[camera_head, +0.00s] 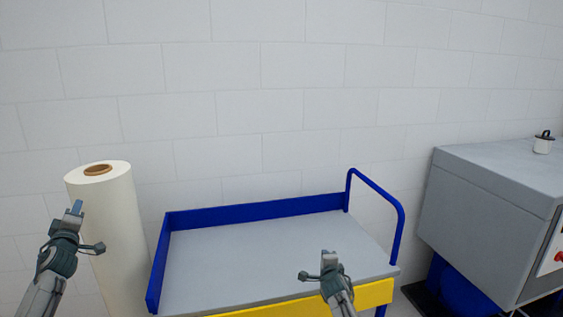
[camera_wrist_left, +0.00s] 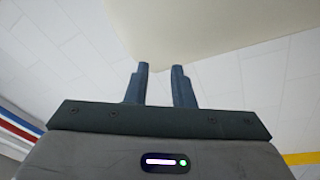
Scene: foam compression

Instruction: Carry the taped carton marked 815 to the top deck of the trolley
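The trolley's top deck (camera_head: 270,255) is a bare grey surface with blue raised edges at the back and left and a yellow front edge. No carton marked 815 shows in either view. My left gripper (camera_head: 76,207) is raised in front of the pale roll at the left. In the left wrist view its two fingers (camera_wrist_left: 160,80) stand apart with nothing between them. My right gripper (camera_head: 329,259) is in front of the deck, low in the picture. No object shows in it, and its finger gap is too small to make out.
A tall cream roll (camera_head: 112,220) with a brown core stands left of the trolley. A blue tube handle (camera_head: 400,215) rises at the trolley's right. A white block wall (camera_head: 280,90) is behind.

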